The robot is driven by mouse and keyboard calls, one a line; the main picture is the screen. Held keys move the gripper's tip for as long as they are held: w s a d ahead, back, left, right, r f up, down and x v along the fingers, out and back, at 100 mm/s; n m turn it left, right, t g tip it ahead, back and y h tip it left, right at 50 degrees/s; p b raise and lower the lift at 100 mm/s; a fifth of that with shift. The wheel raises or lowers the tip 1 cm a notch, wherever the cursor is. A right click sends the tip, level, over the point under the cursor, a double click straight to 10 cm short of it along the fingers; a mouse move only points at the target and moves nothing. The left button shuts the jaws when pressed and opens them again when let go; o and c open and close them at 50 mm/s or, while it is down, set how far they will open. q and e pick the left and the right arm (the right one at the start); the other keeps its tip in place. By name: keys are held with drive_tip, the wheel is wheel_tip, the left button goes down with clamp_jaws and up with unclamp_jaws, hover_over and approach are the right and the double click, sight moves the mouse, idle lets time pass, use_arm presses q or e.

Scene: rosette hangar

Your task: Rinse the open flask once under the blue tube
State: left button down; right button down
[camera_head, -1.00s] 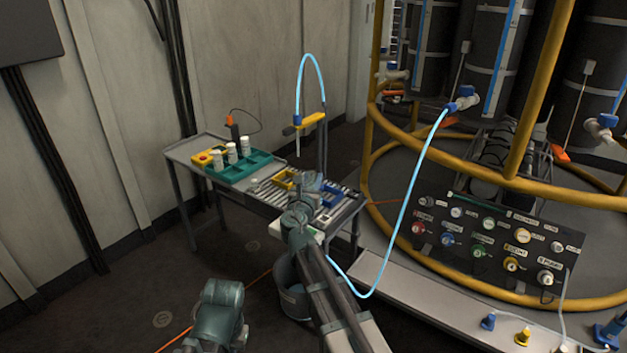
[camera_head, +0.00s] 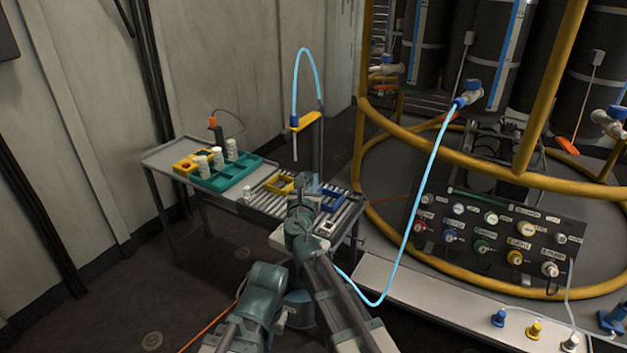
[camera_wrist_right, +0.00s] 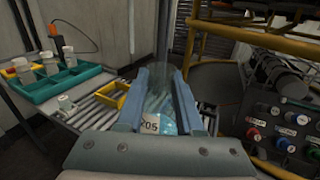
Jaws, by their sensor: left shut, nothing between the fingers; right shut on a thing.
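A light-blue tube (camera_head: 306,56) arches over a dark post and down to a yellow arm (camera_head: 305,121); its thin nozzle (camera_head: 295,148) hangs down. My right gripper (camera_wrist_right: 167,95) is shut on a clear flask (camera_wrist_right: 158,103) with a white label, between its two blue fingers. In the head view the right hand covers most of the flask, and it stands by the post, seemingly lower than the nozzle tip and to its right. I cannot tell its fill or depth alignment. My left arm shows at bottom centre, but its gripper fingers are hidden.
A metal cart (camera_head: 165,155) carries a teal rack (camera_head: 240,172) with white bottles, a yellow bin (camera_head: 280,184), a blue bin (camera_head: 335,199) and a small white piece (camera_head: 248,194). A knob panel (camera_head: 490,235) and yellow rail (camera_head: 450,155) stand right. The tube loops low beside the cart.

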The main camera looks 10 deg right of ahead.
wheel_tip(320, 180, down, 7)
drive_tip(key=m+b, duration=0.6)
drive_tip(key=m, duration=0.1)
drive_tip(key=shift+a+r, duration=0.15)
drive_tip(key=m, duration=0.3)
drive_tip(key=shift+w+a+r, duration=0.1)
drive_tip(key=shift+w+a, duration=0.05)
drive_tip(key=shift+a, duration=0.2)
drive_tip(key=m, duration=0.2)
drive_tip(key=a+m, duration=0.1)
drive_tip(key=m, duration=0.1)
drive_tip(key=shift+w, duration=0.1)
drive_tip(key=m, duration=0.2)
drive_tip(key=r+m, duration=0.1)
drive_tip(key=m, duration=0.2)
drive_tip(key=shift+m+p, duration=0.3)
drive_tip(key=shift+p, duration=0.05)
drive_tip(key=m, duration=0.5)
drive_tip(key=shift+d+r+p, duration=0.15)
drive_tip(key=shift+r+p, duration=0.2)
drive_tip(key=shift+f+n, duration=0.25)
drive_tip(key=shift+n, duration=0.75)
drive_tip(key=shift+f+n+b, duration=0.2)
drive_tip(key=shift+n+b, duration=0.25)
drive_tip(key=shift+n, duration=0.95)
